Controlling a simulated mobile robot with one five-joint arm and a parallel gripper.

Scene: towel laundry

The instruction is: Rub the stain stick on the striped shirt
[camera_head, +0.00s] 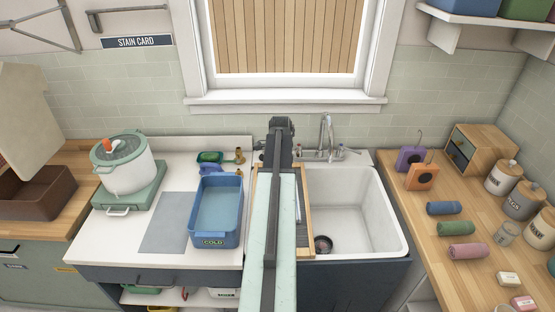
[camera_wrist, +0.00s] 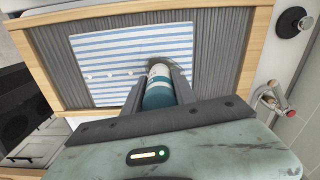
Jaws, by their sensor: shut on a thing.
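The striped shirt (camera_wrist: 105,50), blue and white, lies on a grey ribbed board in a wooden frame (camera_wrist: 262,30) in the wrist view. My gripper (camera_wrist: 160,82) is shut on a teal and white cylinder, the stain stick (camera_wrist: 160,92). Its far end points at the shirt's right side, beside a dark brownish stain (camera_wrist: 172,61). I cannot tell whether the tip touches the cloth. In the head view, my arm hides most of the framed board (camera_head: 305,240) and the shirt, and the stick cannot be made out.
The white sink (camera_head: 350,205) and its faucet (camera_head: 327,135) are right of the board. A blue basin (camera_head: 215,237) marked COLD stands close on its left. A lidded white pot (camera_head: 125,172) is farther left. Rolled cloths and jars (camera_head: 502,177) sit on the right counter.

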